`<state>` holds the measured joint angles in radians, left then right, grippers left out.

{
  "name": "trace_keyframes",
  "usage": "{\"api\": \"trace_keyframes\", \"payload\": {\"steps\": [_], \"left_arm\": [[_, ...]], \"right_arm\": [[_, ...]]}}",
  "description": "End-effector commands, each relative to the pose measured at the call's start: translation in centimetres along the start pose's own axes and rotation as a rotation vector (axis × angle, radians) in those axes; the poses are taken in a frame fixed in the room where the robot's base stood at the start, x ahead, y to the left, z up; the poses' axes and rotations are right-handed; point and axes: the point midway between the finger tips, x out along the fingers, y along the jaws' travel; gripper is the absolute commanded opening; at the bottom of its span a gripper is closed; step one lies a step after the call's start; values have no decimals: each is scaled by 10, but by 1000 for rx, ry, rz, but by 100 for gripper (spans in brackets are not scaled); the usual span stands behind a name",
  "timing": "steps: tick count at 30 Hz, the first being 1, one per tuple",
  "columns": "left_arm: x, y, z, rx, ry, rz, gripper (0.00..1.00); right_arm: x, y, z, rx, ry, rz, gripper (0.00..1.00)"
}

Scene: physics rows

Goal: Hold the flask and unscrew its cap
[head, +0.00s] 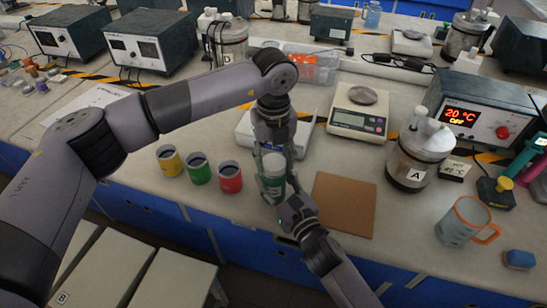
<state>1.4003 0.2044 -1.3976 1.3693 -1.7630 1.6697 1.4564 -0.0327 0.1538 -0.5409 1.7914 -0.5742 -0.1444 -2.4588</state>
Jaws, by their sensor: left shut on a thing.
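The flask (271,184) is dark teal with a paler grey-green top, its cap (273,163). It stands roughly upright near the front edge of the bench; I cannot tell if its base touches the bench. My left gripper (275,155) comes down from behind and is shut on the flask; its fingers are partly hidden by it. My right gripper (288,195) comes in from the lower right, close beside the flask's lower body. Whether it touches the flask, or is open or shut, is unclear.
Yellow (169,160), green (199,168) and red (230,177) cups stand left of the flask. A brown board (344,204) lies to its right. Scales (358,118) stand behind. A jar marked A (416,162) and an orange-handled mug (464,222) are further right.

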Motion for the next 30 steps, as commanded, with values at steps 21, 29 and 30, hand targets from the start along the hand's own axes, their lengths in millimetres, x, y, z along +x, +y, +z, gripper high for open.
{"api": "trace_keyframes", "payload": {"steps": [21, 29, 30], "left_arm": [[-5, 0, 0, 0, -1, 0, 12], [-15, 0, 0, 1, -1, -1, 12], [-16, 0, 0, 1, 0, -2, 12]], "right_arm": [[0, 0, -1, -1, 2, -1, 0], [0, 0, -1, -1, 2, -1, 0], [0, 0, -1, -1, 2, -1, 0]]}}
